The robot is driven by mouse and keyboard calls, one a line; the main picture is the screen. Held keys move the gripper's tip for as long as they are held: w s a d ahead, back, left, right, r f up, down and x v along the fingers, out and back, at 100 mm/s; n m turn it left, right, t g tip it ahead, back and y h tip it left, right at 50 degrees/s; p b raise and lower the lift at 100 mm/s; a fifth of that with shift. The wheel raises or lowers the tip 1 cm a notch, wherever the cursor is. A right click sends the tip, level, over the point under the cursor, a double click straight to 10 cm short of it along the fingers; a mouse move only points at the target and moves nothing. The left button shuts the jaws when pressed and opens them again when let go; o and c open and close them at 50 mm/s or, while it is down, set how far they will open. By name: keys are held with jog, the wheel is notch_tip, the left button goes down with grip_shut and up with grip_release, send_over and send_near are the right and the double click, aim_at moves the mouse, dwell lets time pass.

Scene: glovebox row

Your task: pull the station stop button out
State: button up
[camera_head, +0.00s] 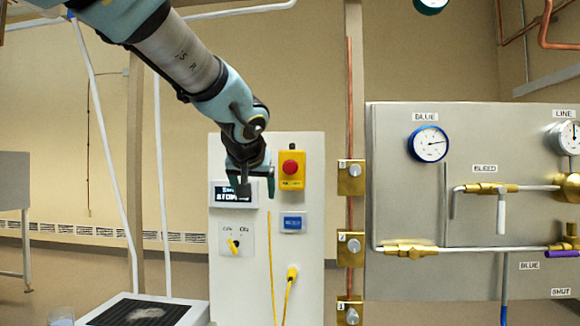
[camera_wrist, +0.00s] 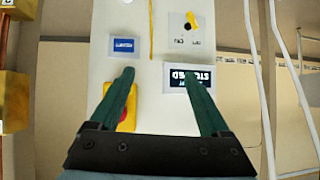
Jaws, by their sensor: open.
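The stop button is a red mushroom head (camera_head: 290,167) on a yellow box (camera_head: 291,183), high on the right of a white station panel (camera_head: 255,275). In the wrist view, which is turned upside down, the red head (camera_wrist: 123,117) and yellow box (camera_wrist: 131,103) are partly hidden behind the left-hand finger. My gripper (camera_head: 256,190) is open and empty, in front of the panel, between the dark display (camera_head: 222,198) and the button box. I cannot tell whether the button is pressed in.
A yellow cable (camera_head: 289,285) hangs lower. A copper pipe (camera_head: 349,110) with brass valves and a gauge panel (camera_head: 400,200) stand to the right. White tubes run at left.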

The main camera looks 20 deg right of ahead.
jog(key=t+h, duration=0.2)
send_near(290, 164)
jog(key=shift+m, duration=0.3)
jog(key=p+x, duration=0.1)
jog(key=x, duration=0.8)
jog(key=shift+w+f, duration=0.15)
jog(key=shift+w, duration=0.05)
jog(key=shift+c, duration=0.3)
grip_shut()
